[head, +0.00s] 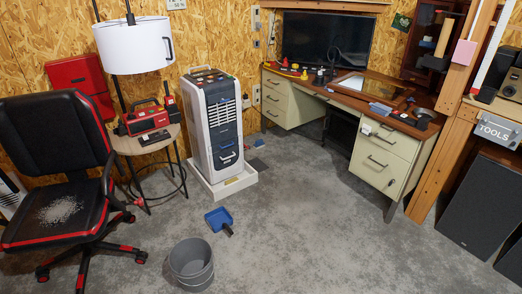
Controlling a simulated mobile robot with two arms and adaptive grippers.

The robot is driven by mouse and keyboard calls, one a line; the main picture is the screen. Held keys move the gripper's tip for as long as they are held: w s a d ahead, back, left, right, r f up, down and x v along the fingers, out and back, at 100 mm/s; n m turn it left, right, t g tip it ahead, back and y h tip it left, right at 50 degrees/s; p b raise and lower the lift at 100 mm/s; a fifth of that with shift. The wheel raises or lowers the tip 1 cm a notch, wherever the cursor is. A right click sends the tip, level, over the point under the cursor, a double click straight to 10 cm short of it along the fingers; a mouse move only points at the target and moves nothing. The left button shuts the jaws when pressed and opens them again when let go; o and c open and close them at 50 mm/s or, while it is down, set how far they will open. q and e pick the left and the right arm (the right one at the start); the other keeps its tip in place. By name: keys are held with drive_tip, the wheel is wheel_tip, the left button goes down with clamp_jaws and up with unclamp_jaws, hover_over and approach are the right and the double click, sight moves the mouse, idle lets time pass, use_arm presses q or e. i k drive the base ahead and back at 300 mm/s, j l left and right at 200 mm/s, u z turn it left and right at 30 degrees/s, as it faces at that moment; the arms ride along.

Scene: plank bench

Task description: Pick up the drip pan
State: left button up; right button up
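A shallow white tray (238,184), which looks like the drip pan, lies on the concrete floor near the middle of the head view. A tall white and dark grey portable cooler (219,128) stands upright in it and hides most of its inside. The tray's front and right walls show. Neither of my grippers is in view.
A blue dustpan (217,218) and a grey bucket (191,264) are on the floor in front of the tray. A round side table (128,145) and a black chair (62,215) stand left, a desk (395,155) right. The floor right of the tray is largely clear.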

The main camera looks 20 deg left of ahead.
sight(220, 219)
drive_tip(key=i+l+u, duration=0.1)
drive_tip(key=i+u, duration=0.3)
drive_tip(key=i, duration=0.15)
drive_tip(key=i+l+u, duration=0.4)
drive_tip(key=i, duration=0.15)
drive_tip(key=i+l+u, duration=0.4)
drive_tip(key=i+j, duration=0.05)
drive_tip(key=i, duration=0.05)
